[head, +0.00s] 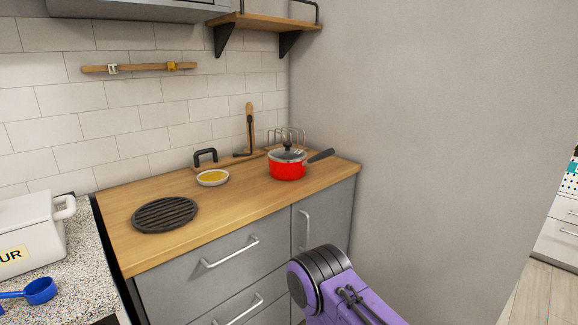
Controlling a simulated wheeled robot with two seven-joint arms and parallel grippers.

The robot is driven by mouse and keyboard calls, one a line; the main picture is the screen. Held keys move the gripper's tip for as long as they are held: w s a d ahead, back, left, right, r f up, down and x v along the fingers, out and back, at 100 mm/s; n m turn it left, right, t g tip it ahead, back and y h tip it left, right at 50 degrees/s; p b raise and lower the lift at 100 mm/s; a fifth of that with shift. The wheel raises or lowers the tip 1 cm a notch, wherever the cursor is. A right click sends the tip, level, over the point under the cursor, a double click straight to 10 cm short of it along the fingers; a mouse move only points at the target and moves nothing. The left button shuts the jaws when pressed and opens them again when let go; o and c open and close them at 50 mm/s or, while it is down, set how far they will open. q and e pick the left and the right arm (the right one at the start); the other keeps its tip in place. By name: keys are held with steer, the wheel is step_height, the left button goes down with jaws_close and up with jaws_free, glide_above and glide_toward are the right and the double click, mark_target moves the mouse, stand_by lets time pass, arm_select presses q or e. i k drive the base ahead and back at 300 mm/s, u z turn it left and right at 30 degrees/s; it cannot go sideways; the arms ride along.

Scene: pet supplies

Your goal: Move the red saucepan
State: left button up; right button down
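The red saucepan (287,169) stands upright toward the right end of the wooden counter (237,212). It has a lid with a dark knob, and its dark handle points right, toward the grey wall. Part of my purple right arm shows at the bottom, in front of the grey cabinet and apart from the saucepan. The gripper on that arm is out of view. My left gripper is not in view either.
A black round trivet (165,214) and a small dish with yellow contents (212,178) lie left of the saucepan. A wire rack (287,138) stands behind it. A white container (30,232) and blue scoop (38,291) are on the speckled counter. Bare wood lies before the saucepan.

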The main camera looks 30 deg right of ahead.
mark_target(281, 171)
steer(key=u, duration=3)
steer(key=k, duration=2.65)
steer(key=z, duration=2.15)
steer(key=i, duration=0.5)
